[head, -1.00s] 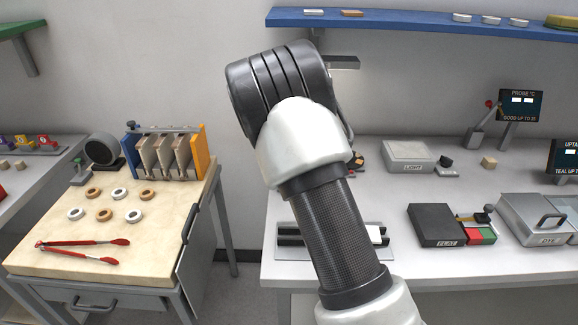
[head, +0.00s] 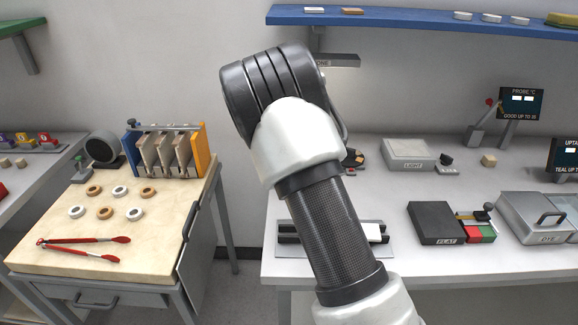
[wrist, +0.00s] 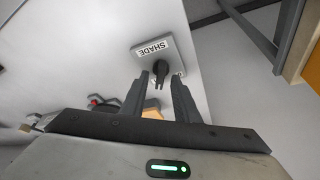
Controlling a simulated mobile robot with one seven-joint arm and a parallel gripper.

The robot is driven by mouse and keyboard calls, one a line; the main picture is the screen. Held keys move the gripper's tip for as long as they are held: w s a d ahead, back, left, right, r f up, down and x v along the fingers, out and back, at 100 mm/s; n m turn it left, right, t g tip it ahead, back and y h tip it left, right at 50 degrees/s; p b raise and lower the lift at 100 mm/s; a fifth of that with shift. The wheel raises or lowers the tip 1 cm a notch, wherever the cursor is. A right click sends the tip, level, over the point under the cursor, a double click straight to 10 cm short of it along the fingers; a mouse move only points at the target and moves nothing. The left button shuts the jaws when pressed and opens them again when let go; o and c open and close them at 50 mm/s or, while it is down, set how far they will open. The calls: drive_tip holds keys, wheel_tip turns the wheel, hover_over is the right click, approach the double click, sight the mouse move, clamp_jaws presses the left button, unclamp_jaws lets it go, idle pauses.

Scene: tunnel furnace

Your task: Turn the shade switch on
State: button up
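The shade switch (wrist: 160,69) is a small black knob on a light grey plate (wrist: 176,52) labelled SHADE, seen upside down in the wrist view. My gripper (wrist: 161,88) has its two dark fingers apart, with the knob showing between and just beyond their tips. I cannot tell whether either finger touches it. Nothing is held. In the head view my arm blocks the sight of my gripper and the switch.
In the head view, the white bench (head: 420,270) on the right holds a LIGHT box (head: 409,153), a black FLAT box (head: 436,222) and a grey DYE box (head: 537,216). A blue shelf (head: 420,20) hangs above. A gap separates it from the left table (head: 140,240).

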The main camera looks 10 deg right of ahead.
drive_tip(key=p+v, duration=0.2)
drive_tip(key=v, duration=1.5)
drive_tip(key=shift+r, duration=0.2)
drive_tip(key=shift+a, duration=0.1)
